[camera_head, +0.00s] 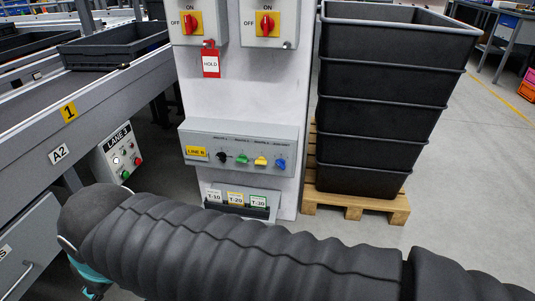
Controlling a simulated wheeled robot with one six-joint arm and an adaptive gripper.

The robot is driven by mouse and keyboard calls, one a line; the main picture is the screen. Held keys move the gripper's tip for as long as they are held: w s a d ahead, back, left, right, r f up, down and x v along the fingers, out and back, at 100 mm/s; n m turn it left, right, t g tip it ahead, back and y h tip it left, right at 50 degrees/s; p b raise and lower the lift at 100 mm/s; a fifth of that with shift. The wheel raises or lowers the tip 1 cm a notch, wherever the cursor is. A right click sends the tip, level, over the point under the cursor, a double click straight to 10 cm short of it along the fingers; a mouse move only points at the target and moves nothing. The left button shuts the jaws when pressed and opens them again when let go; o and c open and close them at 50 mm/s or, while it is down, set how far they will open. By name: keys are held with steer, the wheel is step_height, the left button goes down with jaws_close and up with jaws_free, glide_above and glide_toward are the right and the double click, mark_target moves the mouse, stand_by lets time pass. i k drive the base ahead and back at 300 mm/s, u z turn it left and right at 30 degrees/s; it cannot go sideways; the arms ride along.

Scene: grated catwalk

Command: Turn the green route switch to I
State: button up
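The green route switch (242,158) is a small knob on the sloped grey control box (262,138) mounted on the white column. It sits between a black knob (222,157) on its left and a yellow knob (261,161) on its right; a blue knob (281,164) is farther right. The markings around the knobs are too small to read, so I cannot tell which position the green switch points to. My dark sleeved arm crosses the bottom of the view, below and in front of the box.
Two red rotary switches (267,24) sit above, one with a red HOLD tag (211,62). A label rack (236,202) hangs below the box. Stacked black crates (385,95) on a pallet (352,202) stand right. A conveyor (84,105) and LANE 3 box (121,152) stand left.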

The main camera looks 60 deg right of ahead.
mark_target(242, 158)
steer(key=z, duration=1.85)
